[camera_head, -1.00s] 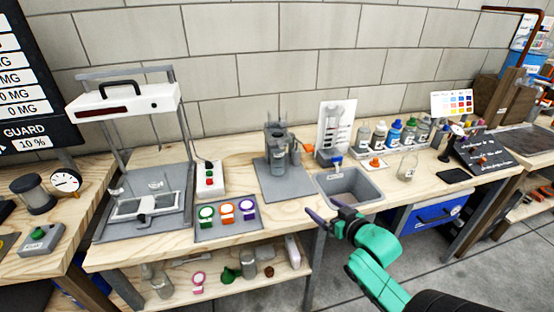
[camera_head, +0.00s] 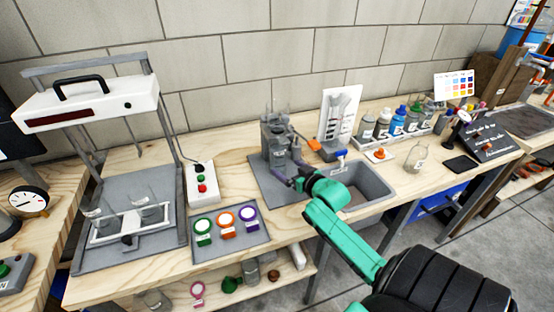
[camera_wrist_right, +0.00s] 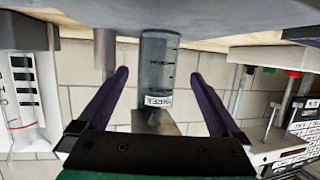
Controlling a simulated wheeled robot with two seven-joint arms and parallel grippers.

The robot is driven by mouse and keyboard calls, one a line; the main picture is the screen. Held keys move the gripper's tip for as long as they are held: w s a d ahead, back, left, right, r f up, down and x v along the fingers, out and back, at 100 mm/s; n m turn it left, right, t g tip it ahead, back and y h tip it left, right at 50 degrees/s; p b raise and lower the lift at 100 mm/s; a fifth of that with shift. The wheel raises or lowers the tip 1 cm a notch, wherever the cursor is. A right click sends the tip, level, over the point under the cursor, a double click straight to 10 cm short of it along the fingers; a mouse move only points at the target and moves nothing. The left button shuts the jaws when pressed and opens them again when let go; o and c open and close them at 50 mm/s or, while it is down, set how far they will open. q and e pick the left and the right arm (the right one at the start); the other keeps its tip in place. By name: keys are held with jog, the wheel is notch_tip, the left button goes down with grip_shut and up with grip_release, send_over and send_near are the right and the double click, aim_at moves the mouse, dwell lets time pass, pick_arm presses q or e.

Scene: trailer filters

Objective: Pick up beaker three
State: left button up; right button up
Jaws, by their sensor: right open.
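My right gripper (camera_head: 289,168) has purple fingers and is open at the grey stand (camera_head: 275,133) in the head view. In the right wrist view a clear graduated beaker (camera_wrist_right: 159,65) with a white label stands between the two spread fingers (camera_wrist_right: 160,78). The picture there is upside down. I cannot read the label well enough to tell its number. In the head view my fingers partly cover this beaker. Two other clear beakers (camera_head: 152,212) stand on the tray under the white frame at left. My left gripper is not in view.
A grey basin (camera_head: 372,180) is sunk in the bench right of the stand. A glass jar (camera_head: 416,157) and several bottles (camera_head: 398,120) stand at right.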

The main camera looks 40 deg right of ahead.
aim_at(282, 162)
jog(key=x, duration=0.5)
jog(key=shift+w+d+r, duration=0.1)
jog(key=shift+w, duration=0.15)
jog(key=shift+s, duration=0.1)
grip_shut()
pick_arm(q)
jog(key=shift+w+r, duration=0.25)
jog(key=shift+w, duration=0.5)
pick_arm(e)
jog(key=shift+r, duration=0.1)
pick_arm(q)
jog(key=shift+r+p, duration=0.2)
jog(key=shift+p, duration=0.15)
pick_arm(e)
jog(key=shift+r, duration=0.15)
